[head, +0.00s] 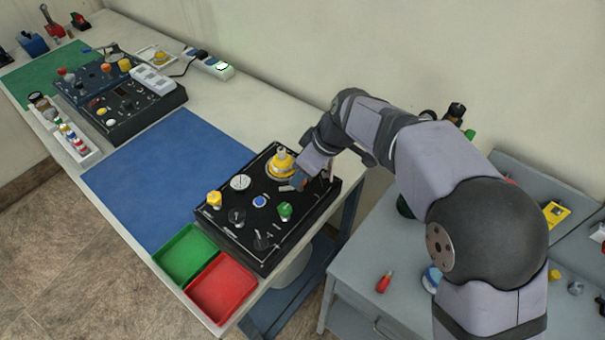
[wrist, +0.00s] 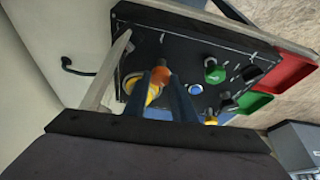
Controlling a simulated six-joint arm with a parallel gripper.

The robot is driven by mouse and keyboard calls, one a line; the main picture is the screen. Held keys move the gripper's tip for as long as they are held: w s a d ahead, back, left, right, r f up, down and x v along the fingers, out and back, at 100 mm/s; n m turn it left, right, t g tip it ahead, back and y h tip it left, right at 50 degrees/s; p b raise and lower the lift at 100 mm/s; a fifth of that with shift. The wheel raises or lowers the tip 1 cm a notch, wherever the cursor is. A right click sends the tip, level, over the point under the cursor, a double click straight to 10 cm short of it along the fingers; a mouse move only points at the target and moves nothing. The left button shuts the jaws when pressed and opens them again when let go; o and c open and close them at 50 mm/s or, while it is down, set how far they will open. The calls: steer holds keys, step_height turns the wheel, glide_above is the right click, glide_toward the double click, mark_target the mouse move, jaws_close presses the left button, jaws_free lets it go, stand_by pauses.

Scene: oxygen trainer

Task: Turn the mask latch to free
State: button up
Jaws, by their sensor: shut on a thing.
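The black trainer panel (head: 236,248) lies at the front end of the bench, with a yellow stepped fitting (head: 282,163) near its back edge. My gripper (head: 292,186) is down at the panel, just in front of the yellow fitting. In the wrist view, my gripper (wrist: 160,88) has its two blue-grey fingers on either side of an orange latch (wrist: 160,74); it is shut on this piece. Yellow shows behind the fingers. The fingers hide part of the latch, and I cannot read its position or any marking.
Close by on the panel are a green knob (head: 285,210), a blue button (head: 260,200), a white dial (head: 240,182), a yellow knob (head: 214,199) and black knobs. Green (head: 185,255) and red (head: 222,287) trays stand in front. The blue mat (head: 165,175) is clear.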

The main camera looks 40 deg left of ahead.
stand_by(0.3)
steer(key=o, duration=1.1)
steer(key=shift+c, duration=0.2)
steer(key=shift+r, duration=0.1)
steer(key=shift+r, duration=0.1)
steer(key=shift+w+d+r+p, duration=0.1)
steer(key=shift+d+r+p, duration=0.05)
steer(key=shift+r+p, duration=0.35)
steer(key=p+v, duration=0.3)
steer(key=v, duration=0.4)
steer(key=shift+f, duration=0.15)
